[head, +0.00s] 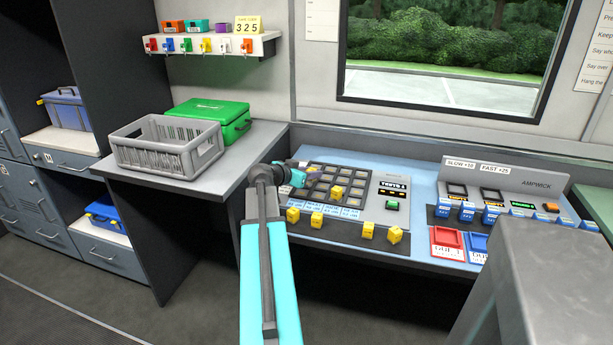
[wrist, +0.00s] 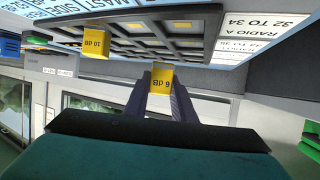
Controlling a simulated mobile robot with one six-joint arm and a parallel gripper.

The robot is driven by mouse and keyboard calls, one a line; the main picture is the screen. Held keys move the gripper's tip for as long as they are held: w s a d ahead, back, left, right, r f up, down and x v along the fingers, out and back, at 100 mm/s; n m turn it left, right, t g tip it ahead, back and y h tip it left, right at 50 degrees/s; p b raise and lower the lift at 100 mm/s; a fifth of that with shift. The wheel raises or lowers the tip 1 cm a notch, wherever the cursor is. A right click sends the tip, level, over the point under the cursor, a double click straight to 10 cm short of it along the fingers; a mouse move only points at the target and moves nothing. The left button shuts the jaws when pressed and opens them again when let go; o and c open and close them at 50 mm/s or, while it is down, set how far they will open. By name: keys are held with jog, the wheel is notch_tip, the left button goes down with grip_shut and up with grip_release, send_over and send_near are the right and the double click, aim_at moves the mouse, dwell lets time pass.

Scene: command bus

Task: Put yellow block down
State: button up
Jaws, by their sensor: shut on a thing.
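My gripper (wrist: 161,90) is shut on a yellow block marked 6 dB (wrist: 162,75), which sits between the fingertips in the wrist view. The held block is hard to make out in the head view, where my gripper (head: 297,172) is at the far left of the grid panel. The dark grid panel (head: 322,198) has rows of grey square cells. Another yellow block (head: 337,192) stands on the grid; a block marked 10 dB (wrist: 96,42) shows left of the held one in the wrist view. Whether the held block touches the panel, I cannot tell.
Several yellow blocks (head: 367,230) stand along the strip in front of the grid. A grey basket (head: 160,158) and a green case (head: 223,112) are on the left counter. A red tray (head: 447,243) and a blue tray (head: 478,247) are to the right.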

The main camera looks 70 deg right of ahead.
jog(key=shift+w+d+f, duration=0.2)
jog(key=shift+w+d, duration=1.25)
jog(key=shift+d, duration=0.25)
jog(key=shift+f+p, duration=0.1)
jog(key=shift+p, duration=0.2)
jog(key=shift+f, duration=1.65)
jog(key=shift+f, duration=0.15)
jog(key=o, duration=1.1)
jog(key=shift+c, duration=0.2)
jog(key=shift+r+p, duration=0.2)
jog(key=shift+p, duration=0.1)
jog(key=b+v, duration=0.1)
jog(key=v, duration=1.1)
jog(key=shift+f, duration=0.1)
